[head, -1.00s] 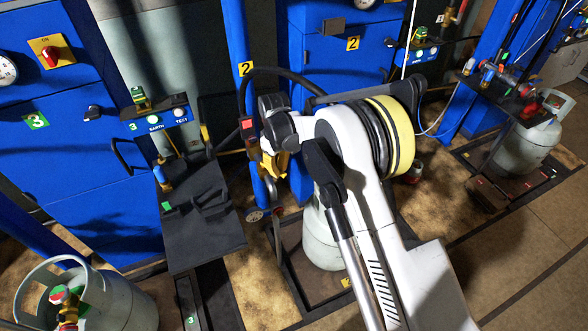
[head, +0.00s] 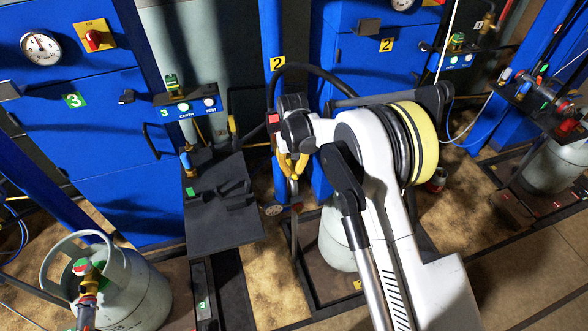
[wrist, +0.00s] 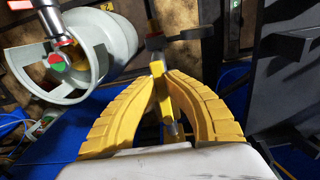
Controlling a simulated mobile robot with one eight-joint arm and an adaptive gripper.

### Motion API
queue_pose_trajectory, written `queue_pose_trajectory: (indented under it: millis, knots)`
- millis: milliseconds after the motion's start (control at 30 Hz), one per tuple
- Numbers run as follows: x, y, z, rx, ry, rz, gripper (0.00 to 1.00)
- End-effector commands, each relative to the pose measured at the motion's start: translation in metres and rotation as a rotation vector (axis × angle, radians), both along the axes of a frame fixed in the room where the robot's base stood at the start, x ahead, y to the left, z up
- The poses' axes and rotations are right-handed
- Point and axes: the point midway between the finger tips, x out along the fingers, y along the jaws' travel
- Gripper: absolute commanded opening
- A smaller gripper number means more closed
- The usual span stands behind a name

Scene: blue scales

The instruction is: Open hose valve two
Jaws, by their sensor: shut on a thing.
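My gripper (head: 292,168) is beside the blue post marked 2 (head: 270,40) in the head view. In the wrist view its yellow fingers (wrist: 158,70) come together at their tips around a slim yellow piece, which appears to be the lever of hose valve two (wrist: 166,100). A silver fitting (wrist: 173,128) shows between the fingers. In the head view my wrist and fingers cover most of the valve, and a silver part (head: 293,190) hangs below them. How far the lever is turned cannot be told.
A black shelf (head: 225,230) juts out to the left. A grey gas cylinder (head: 140,295) stands at the lower left, and another (head: 335,240) stands behind my arm. A black hose (head: 320,67) arches above my wrist. Blue cabinets line the back.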

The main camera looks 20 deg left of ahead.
Motion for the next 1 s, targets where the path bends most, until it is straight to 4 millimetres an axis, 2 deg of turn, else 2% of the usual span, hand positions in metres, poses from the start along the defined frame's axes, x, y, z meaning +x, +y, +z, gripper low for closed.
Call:
queue_pose_trajectory:
  millis: [333, 367, 400, 433, 767, 867, 1000]
  knots:
    - [-0.001, 0.0, -0.002, 0.0, 0.001, -0.002, 0.0]
    - [-0.001, 0.0, -0.002, 0.0, 0.002, -0.002, 0.21]
    - [-0.001, 0.0, -0.002, 0.0, 0.001, -0.002, 0.34]
    - [-0.001, 0.0, -0.002, 0.0, 0.001, -0.002, 0.38]
    - [0.0, 0.0, 0.002, 0.001, 0.001, -0.001, 0.38]
    - [0.0, 0.0, 0.013, 0.001, 0.001, -0.001, 0.38]
    - [-0.001, 0.0, 0.042, 0.001, 0.001, -0.001, 0.38]
